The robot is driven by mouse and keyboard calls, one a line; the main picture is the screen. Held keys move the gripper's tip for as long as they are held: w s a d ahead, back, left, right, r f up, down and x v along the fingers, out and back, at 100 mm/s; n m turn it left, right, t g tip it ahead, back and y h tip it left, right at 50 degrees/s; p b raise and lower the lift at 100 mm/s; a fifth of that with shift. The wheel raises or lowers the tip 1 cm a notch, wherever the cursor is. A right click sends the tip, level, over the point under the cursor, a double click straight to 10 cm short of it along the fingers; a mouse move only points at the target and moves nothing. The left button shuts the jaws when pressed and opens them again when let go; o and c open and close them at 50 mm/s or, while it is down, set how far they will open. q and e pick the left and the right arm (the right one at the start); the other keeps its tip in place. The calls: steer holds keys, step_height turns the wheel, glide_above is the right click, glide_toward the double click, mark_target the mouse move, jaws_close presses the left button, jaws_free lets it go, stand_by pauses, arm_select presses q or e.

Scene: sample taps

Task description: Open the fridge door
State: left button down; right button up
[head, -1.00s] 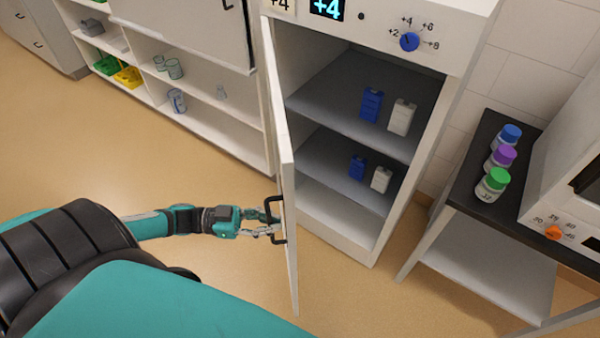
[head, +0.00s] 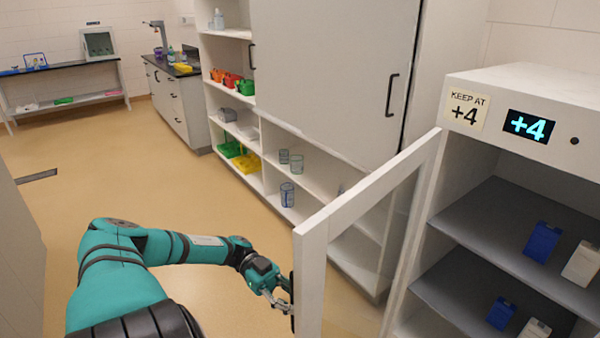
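The fridge (head: 548,88) stands at the right with a "+4" display on its front. Its door (head: 312,262) is swung wide open towards me, a white frame around a clear pane. The shelves (head: 478,228) inside are exposed. My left gripper (head: 284,298) is at the door's outer edge, by the dark handle (head: 292,290). The door's frame partly covers the fingertips and handle, so I cannot tell whether the fingers are closed on it. My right gripper is not in view.
Blue and white cartons (head: 542,242) stand on the fridge shelves. A white cabinet (head: 330,65) with open shelves of bins and glasses stands behind the door. A dark-topped counter (head: 180,68) is further back. The floor (head: 120,185) at the left is clear.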

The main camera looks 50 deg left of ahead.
arm_select(q)
steer(key=shift+s+a, duration=0.1)
steer(key=shift+a, duration=0.1)
steer(key=c, duration=1.4)
jaws_free()
steer(key=shift+s+a, duration=0.2)
steer(key=shift+a, duration=1.65)
steer(key=shift+s+a, duration=0.15)
steer(key=shift+a, duration=1.7)
